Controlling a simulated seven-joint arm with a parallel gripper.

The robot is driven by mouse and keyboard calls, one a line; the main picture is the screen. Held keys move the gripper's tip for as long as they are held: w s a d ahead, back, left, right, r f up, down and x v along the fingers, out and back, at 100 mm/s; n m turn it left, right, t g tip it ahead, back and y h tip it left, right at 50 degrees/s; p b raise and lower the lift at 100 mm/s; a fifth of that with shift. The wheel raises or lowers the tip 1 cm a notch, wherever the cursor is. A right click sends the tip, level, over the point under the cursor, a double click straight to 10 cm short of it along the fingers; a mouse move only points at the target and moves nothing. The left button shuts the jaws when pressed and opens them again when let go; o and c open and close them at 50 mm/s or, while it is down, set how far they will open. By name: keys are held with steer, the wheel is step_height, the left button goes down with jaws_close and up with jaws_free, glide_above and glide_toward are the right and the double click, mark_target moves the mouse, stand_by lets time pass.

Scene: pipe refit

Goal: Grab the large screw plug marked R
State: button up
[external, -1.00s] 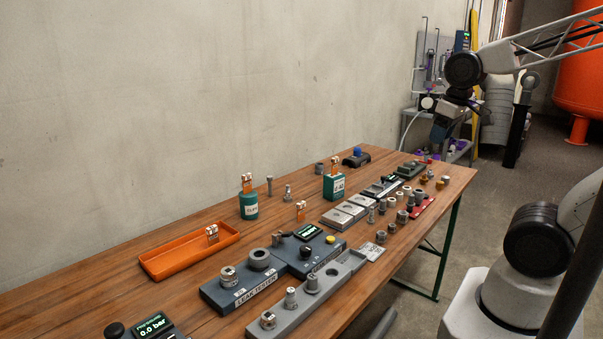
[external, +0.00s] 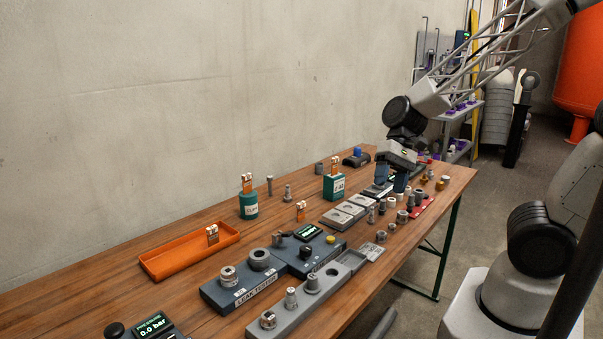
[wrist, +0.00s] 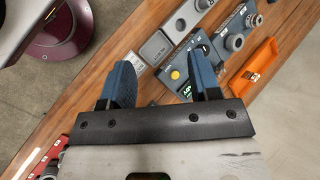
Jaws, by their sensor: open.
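I cannot make out a letter R on any part, so I cannot tell which is the large screw plug. Several grey plug-like parts stand on the long grey rail (external: 290,318) in front of the leak tester (external: 241,287). More small metal fittings stand on and near a red tray (external: 424,209). My gripper (external: 391,179) is open, above the far part of the bench near the grey plates and red tray. In the wrist view my gripper (wrist: 160,76) has its two blue fingers apart, with nothing visible held between them.
An orange tray (external: 172,266) lies on the wooden bench (external: 115,270) at the left. Two green containers (external: 249,206) (external: 333,187) stand near the wall side. Grey plates (external: 336,219) lie in the middle. A purple-shelved rack stands behind. Bare wood is free at left.

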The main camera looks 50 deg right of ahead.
steer(key=w+a+f+m+y, duration=0.45)
steer(key=a+f+m, duration=0.35)
steer(key=a, duration=0.4)
steer(key=m+t+y, duration=0.2)
steer(key=m, duration=0.3)
glide_toward(312, 277)
steer(key=x, duration=0.4)
steer(key=shift+w+d+f, duration=0.15)
steer(key=shift+w+f, duration=0.1)
steer(key=shift+x, duration=1.25)
steer(key=shift+s, duration=0.1)
steer(key=shift+x, duration=2.65)
steer(key=shift+s+r, duration=0.1)
steer(key=c, duration=1)
steer(key=shift+r, duration=0.2)
